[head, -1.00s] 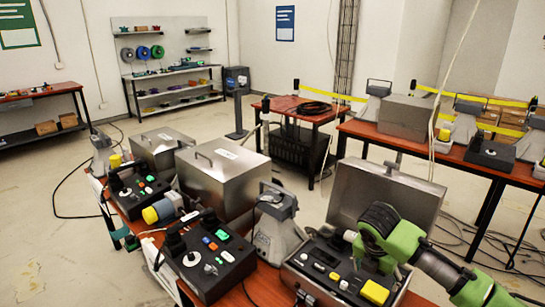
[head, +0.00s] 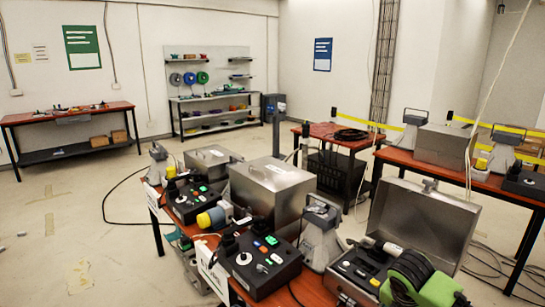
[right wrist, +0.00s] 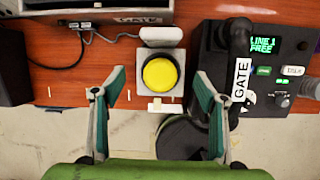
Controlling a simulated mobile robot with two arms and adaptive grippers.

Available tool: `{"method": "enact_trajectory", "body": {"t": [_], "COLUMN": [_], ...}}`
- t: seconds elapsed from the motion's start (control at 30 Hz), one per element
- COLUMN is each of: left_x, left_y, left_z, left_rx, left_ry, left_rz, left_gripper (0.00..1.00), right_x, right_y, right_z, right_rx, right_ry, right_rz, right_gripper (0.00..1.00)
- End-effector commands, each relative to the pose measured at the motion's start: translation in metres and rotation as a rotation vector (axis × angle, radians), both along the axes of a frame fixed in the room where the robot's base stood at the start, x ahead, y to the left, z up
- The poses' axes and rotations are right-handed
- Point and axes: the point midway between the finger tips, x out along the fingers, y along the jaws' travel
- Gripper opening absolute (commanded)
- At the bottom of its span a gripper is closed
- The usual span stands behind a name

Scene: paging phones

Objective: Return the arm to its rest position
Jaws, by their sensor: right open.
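My right arm shows at the lower right of the head view as green and dark links (head: 420,285), in front of the open metal case. Its fingers are not seen there. In the right wrist view my right gripper (right wrist: 152,92) is open, its teal and grey fingers wide apart with nothing held between them. A yellow button (right wrist: 159,73) on a pale box lies beyond the fingertips. A black handset labelled GATE (right wrist: 240,85) shows just right of the right finger; whether they touch cannot be told. My left gripper is not in view.
The open metal case (head: 424,222) stands beside the right arm, with closed metal boxes (head: 271,192) and black control panels (head: 262,260) to its left. A black panel with a green display (right wrist: 265,60) shows in the wrist view. The floor (head: 70,230) at left is mostly clear.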

Motion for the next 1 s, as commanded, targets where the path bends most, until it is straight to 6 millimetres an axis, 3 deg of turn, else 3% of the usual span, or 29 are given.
{"method": "enact_trajectory", "body": {"t": [0.27,0.47,0.6,0.73,0.83,1.0], "left_x": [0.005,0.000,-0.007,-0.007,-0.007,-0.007], "left_y": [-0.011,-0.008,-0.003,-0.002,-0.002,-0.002], "left_z": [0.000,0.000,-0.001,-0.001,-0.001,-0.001], "left_rx": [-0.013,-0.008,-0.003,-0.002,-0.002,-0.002], "left_ry": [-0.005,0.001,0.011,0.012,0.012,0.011], "left_rz": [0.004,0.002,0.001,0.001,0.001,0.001], "left_gripper": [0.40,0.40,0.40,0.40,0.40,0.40], "right_x": [-0.026,-0.058,-0.098,-0.140,-0.172,-0.218], "right_y": [0.044,0.087,0.125,0.151,0.159,0.155], "right_z": [-0.035,-0.064,-0.086,-0.098,-0.104,-0.106], "right_rx": [0.108,0.241,0.389,0.536,0.633,0.732], "right_ry": [-0.036,-0.070,-0.095,-0.116,-0.132,-0.166], "right_rz": [-0.102,-0.251,-0.452,-0.720,-0.955,-1.330], "right_gripper": [0.66,0.66,0.66,0.66,0.66,0.66]}}
